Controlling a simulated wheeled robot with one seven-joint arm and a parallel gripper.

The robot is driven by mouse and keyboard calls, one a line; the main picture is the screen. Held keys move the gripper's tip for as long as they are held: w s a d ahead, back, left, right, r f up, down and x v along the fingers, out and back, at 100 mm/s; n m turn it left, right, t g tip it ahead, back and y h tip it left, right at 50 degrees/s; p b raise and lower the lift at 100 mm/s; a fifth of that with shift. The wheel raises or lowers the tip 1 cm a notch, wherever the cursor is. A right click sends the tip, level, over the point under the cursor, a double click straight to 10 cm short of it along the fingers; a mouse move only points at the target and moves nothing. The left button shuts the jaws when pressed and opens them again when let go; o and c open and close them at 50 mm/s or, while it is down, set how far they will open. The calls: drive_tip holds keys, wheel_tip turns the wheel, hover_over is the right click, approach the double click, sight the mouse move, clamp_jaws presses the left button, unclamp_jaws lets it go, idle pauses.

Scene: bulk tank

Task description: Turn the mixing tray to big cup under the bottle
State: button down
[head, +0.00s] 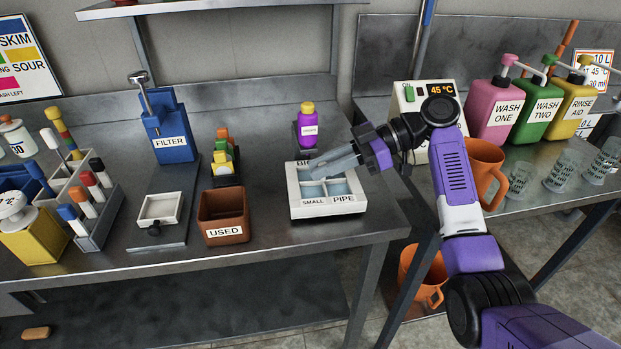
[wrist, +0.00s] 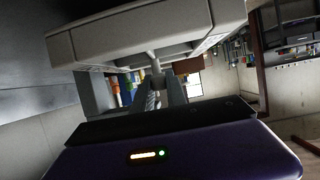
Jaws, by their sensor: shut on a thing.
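The mixing tray (head: 328,213) is a white square tray with pale blue compartments, near the bench's front right in the head view. Its front labels read SMALL at left and PIPE at right; a back label starting with B is partly hidden. The bottle (head: 308,130), purple with a yellow cap, stands in a dark holder just behind the tray. My gripper (head: 322,166) reaches over the tray from the right and is shut on it. In the wrist view the fingers (wrist: 160,84) meet a thin stem below the pale tray (wrist: 145,36). The exact grip is partly hidden.
A brown USED bin (head: 223,231) and a white dish (head: 158,221) stand left of the tray. A blue FILTER unit (head: 172,128) is behind them. At right are a 45 °C box (head: 410,98), an orange jug (head: 484,165) and wash bottles. Bare bench lies in front.

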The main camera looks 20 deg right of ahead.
drive_tip(key=shift+n+g, duration=0.3)
drive_tip(key=c, duration=1.3)
unclamp_jaws()
drive_tip(key=shift+c, duration=0.2)
drive_tip(key=shift+r+p, duration=0.1)
drive_tip(key=shift+p, duration=0.2)
